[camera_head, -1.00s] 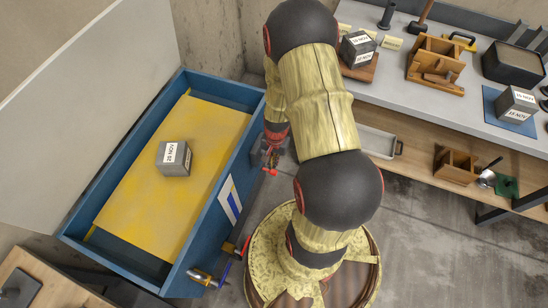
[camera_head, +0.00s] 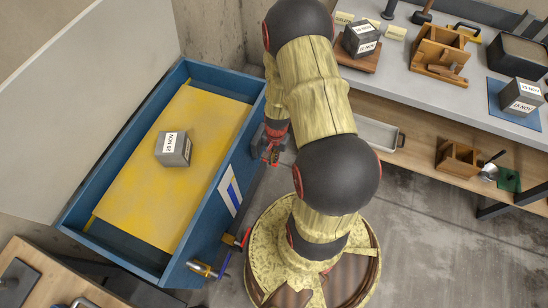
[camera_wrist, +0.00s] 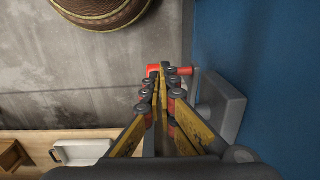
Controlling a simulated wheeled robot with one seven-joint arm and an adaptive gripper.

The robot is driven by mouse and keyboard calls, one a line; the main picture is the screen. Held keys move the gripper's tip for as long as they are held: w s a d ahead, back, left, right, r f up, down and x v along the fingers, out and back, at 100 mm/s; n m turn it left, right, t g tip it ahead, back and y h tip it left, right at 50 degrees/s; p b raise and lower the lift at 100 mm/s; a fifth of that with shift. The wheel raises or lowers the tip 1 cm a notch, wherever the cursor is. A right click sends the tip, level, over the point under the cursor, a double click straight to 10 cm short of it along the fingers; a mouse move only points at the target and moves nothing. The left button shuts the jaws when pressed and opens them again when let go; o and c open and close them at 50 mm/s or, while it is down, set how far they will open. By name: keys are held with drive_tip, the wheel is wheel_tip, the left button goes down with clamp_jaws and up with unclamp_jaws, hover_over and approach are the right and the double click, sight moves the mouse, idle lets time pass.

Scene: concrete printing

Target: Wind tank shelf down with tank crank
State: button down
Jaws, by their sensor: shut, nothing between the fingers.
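The blue tank (camera_head: 118,262) stands at the left with its yellow shelf (camera_head: 140,215) inside. A grey cube (camera_head: 173,149) labelled 20 NOV lies on the shelf. My gripper (camera_head: 268,158) is at the tank's right outer wall, small and partly hidden by my arm. In the wrist view my gripper (camera_wrist: 160,76) has its fingers together and empty. The tank crank's red grip (camera_wrist: 154,69) shows just past the fingertips, its shaft running toward a grey housing (camera_wrist: 219,104) on the blue wall. I cannot tell whether the fingers touch the crank.
A grey bench (camera_head: 420,95) at the upper right holds cubes, a wooden mould and tools. A white tray (camera_head: 378,133) sits on its lower shelf. Taps (camera_head: 203,270) stick out at the tank's near corner. Bare concrete floor (camera_head: 420,230) lies right of my base.

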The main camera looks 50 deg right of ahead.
drive_tip(key=shift+s+a+f+p, duration=0.2)
drive_tip(key=shift+a+f+p, duration=0.2)
drive_tip(key=shift+f+p, duration=0.3)
idle(0.8)
